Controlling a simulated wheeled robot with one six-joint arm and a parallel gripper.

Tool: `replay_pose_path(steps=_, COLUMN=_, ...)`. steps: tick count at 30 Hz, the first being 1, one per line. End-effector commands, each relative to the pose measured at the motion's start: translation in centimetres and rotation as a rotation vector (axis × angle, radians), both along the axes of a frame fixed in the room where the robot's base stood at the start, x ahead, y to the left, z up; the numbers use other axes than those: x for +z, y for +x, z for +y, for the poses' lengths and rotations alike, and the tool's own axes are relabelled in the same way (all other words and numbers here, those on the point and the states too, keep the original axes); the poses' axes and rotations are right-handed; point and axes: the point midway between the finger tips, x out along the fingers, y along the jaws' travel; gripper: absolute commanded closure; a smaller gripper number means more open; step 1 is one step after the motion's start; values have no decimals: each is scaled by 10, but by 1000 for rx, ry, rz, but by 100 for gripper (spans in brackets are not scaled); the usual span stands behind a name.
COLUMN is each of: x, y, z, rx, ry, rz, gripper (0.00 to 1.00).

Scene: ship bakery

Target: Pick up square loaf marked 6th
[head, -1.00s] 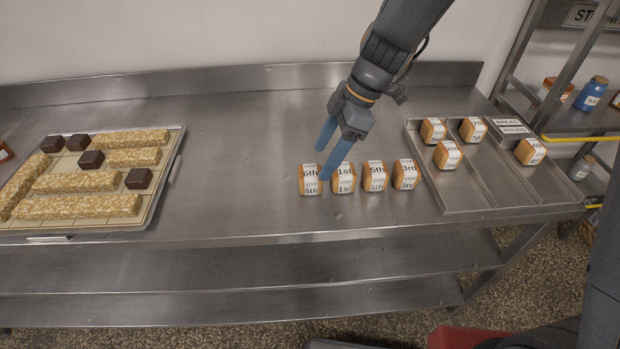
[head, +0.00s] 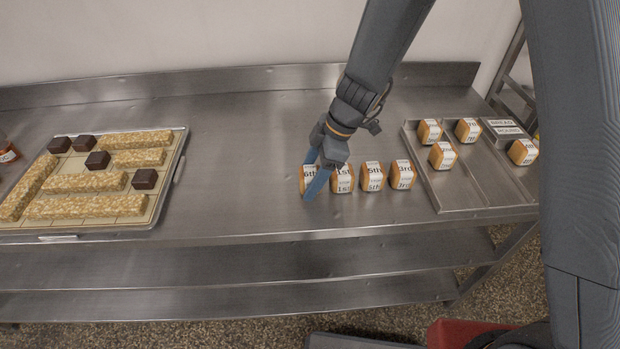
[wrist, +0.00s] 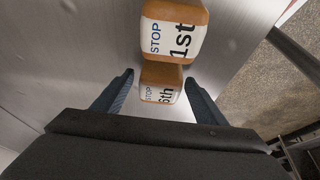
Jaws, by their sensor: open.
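The square loaf marked 6th (head: 308,173) stands at the left end of a row on the steel table.
Loaves marked 5th (head: 372,176) and 3rd (head: 401,175) continue the row to the right. A metal tray (head: 459,197) with several loaves lies further right. A board (head: 152,215) with oat bars and dark cubes lies left. Clear steel separates board and row.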

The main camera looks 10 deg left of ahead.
Motion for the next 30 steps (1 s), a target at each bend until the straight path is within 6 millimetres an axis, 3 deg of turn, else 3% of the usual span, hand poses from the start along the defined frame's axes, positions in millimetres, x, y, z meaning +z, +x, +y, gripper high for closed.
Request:
replay_pose_path(steps=2, x=0, y=0, z=0, rx=0, ry=0, rz=0, gripper=38)
replay_pose_path(steps=9, x=0, y=0, z=0, rx=0, ry=0, rz=0, gripper=78)
replay_pose_path(steps=22, x=8, y=1, z=0, rx=0, ry=2, rz=-3, gripper=79)
replay_pose_path(steps=30, x=43, y=2, z=1, rx=2, ry=2, rz=-6, gripper=79)
